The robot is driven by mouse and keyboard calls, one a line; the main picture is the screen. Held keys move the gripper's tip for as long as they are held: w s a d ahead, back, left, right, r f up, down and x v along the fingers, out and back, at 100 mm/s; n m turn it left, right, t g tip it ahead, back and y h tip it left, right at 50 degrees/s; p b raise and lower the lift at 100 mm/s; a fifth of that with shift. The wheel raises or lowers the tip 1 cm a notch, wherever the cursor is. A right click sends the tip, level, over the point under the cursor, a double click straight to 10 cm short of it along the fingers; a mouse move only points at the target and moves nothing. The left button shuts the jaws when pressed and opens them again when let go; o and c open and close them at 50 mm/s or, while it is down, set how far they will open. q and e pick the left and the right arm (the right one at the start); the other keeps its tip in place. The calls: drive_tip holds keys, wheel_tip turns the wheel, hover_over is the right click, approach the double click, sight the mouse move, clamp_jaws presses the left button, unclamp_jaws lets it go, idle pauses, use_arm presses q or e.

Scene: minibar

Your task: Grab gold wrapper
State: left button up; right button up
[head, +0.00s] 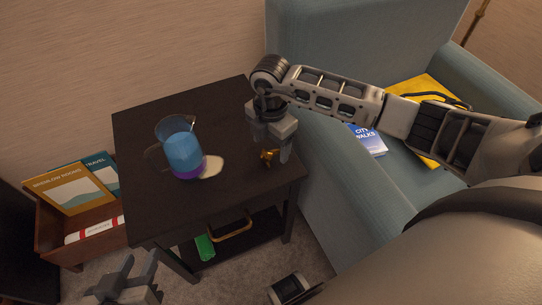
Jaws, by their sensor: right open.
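The gold wrapper (268,156), small and crumpled, lies on the dark side table (215,205) near its right edge. My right gripper (273,149) points down over the wrapper, open, with its fingers around or just above it. I cannot tell whether the fingers touch it. My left gripper (138,266) is low at the bottom left, in front of the table, with its fingers apart and nothing seen between them.
A blue armchair (345,170) borders the table's right side. A crate of books (75,252) is at the left. The table's back left is clear.

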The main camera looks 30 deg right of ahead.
sight(271, 151)
wheel_tip(271, 151, down, 5)
drive_tip(key=shift+w+d+r+b, duration=0.1)
drive_tip(key=shift+w+r+b, duration=0.05)
drive_tip(key=shift+b, duration=0.3)
use_arm(q)
drive_tip(key=shift+w+d+f+g, duration=0.1)
drive_tip(key=shift+d+f+g, duration=0.05)
drive_tip(key=shift+f, duration=0.4)
drive_tip(key=shift+w+d+f+g, duration=0.1)
drive_tip(key=shift+f+g, duration=0.05)
drive_tip(key=shift+f, duration=0.4)
drive_tip(key=shift+r, duration=0.1)
use_arm(e)
drive_tip(key=c, duration=1.1)
drive_tip(key=shift+o, duration=0.2)
